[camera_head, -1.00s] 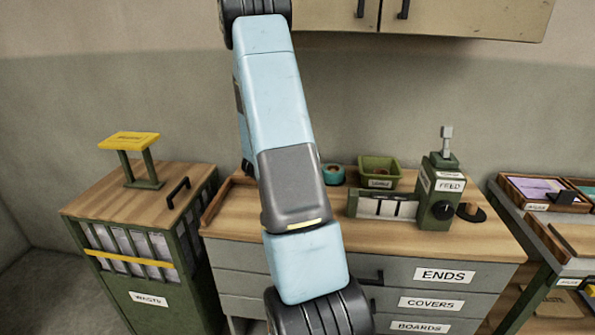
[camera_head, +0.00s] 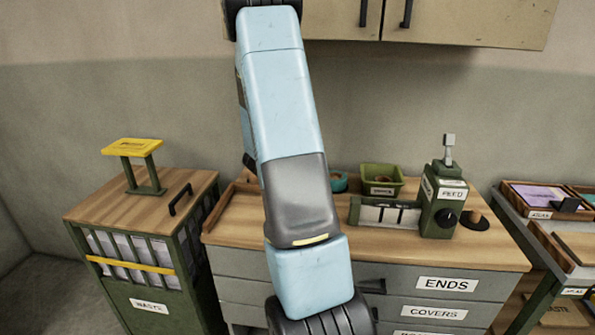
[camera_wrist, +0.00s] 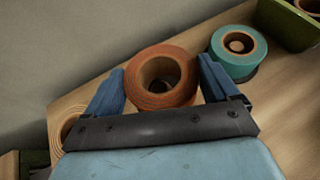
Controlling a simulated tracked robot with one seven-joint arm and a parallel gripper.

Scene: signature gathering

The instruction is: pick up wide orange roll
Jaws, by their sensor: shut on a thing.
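The wide orange roll (camera_wrist: 181,92) shows in the wrist view between the two blue fingers of my gripper (camera_wrist: 160,88). My gripper is shut on it, with a finger at its left and right sides. The roll's hollow core faces the camera. I cannot tell whether the roll touches the wooden top below it. In the head view my arm hides the roll and the gripper.
A teal roll (camera_wrist: 236,52) stands close beyond the right finger, beside a green bin (camera_wrist: 287,22). A tan roll (camera_wrist: 70,132) is partly hidden at left. The counter (camera_head: 400,245) also holds a green feed device (camera_head: 443,205). A waste cabinet (camera_head: 150,250) stands left.

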